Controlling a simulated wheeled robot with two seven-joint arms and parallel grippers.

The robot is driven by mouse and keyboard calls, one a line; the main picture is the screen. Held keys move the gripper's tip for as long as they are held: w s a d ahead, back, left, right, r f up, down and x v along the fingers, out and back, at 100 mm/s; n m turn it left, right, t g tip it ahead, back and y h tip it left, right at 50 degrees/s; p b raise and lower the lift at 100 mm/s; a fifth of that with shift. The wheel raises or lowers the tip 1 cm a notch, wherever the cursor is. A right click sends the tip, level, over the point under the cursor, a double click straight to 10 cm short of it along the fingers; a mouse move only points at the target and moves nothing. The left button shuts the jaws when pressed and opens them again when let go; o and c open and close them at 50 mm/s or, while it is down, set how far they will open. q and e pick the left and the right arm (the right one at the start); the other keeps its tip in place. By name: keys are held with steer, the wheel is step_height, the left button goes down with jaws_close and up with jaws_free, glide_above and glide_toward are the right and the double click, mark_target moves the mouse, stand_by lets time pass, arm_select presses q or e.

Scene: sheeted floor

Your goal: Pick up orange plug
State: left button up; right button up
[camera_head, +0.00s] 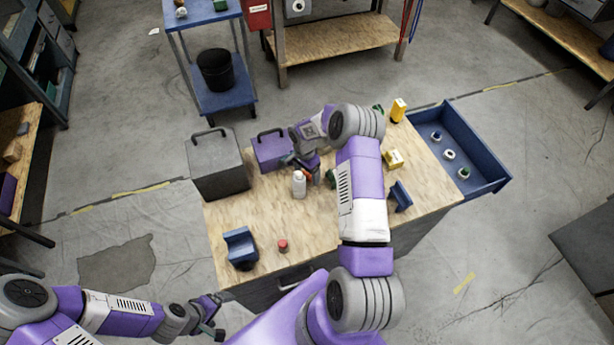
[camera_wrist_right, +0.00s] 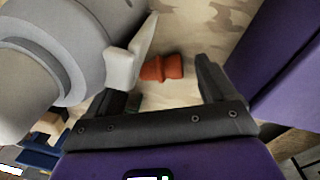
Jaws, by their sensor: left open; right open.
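The orange plug (camera_wrist_right: 162,67) lies on the wooden tabletop, between and just beyond my right gripper's fingers in the right wrist view. In the head view only a small part of the orange plug (camera_head: 308,177) shows beside my right gripper (camera_head: 303,167). My right gripper (camera_wrist_right: 165,82) is open and points down at the table; nothing is held. My left gripper (camera_head: 215,317) is open and empty, off the table's front left corner.
A white bottle (camera_head: 299,185) stands close to the plug. A purple box (camera_head: 270,152) and a grey box (camera_head: 216,167) stand behind. A blue holder (camera_head: 240,247) and a red piece (camera_head: 283,245) sit at the front left. A blue tray (camera_head: 491,187) is at right.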

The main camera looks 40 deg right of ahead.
steer(key=shift+f, duration=0.1)
steer(key=shift+c, duration=0.3)
steer(key=c, duration=1.1)
